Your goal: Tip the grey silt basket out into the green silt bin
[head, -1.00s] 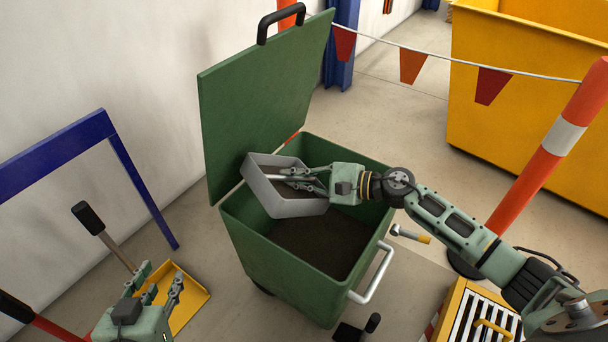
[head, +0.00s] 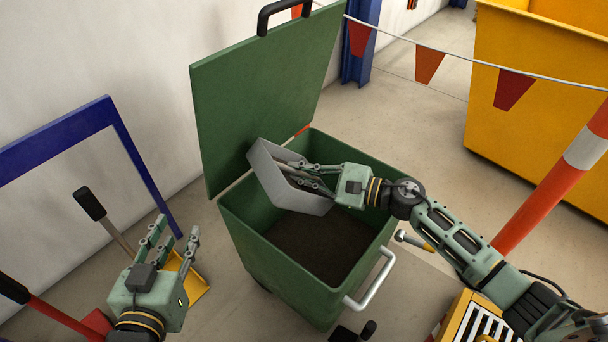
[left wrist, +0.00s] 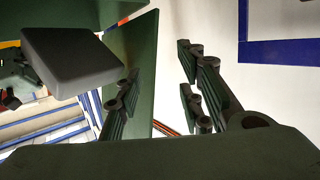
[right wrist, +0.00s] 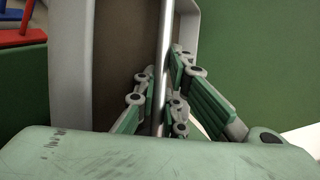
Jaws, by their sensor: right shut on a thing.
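The grey silt basket (head: 291,187) is tilted over the open green silt bin (head: 257,244), its open side leaning toward the right. My right gripper (head: 300,172) is shut on the basket's metal bar handle (right wrist: 162,70). In the right wrist view brown silt or a brown inner face shows in the basket (right wrist: 122,60). Dark silt (head: 315,247) covers the inside floor of the bin. My left gripper (head: 175,240) is open and empty, left of the bin; its spread fingers also show in the left wrist view (left wrist: 158,95).
The bin's green lid (head: 262,95) stands open at the back. A yellow dustpan (head: 192,285) lies left of the bin, near a blue frame (head: 60,142). A red-and-white post (head: 560,180) and a yellow skip (head: 530,100) are on the right.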

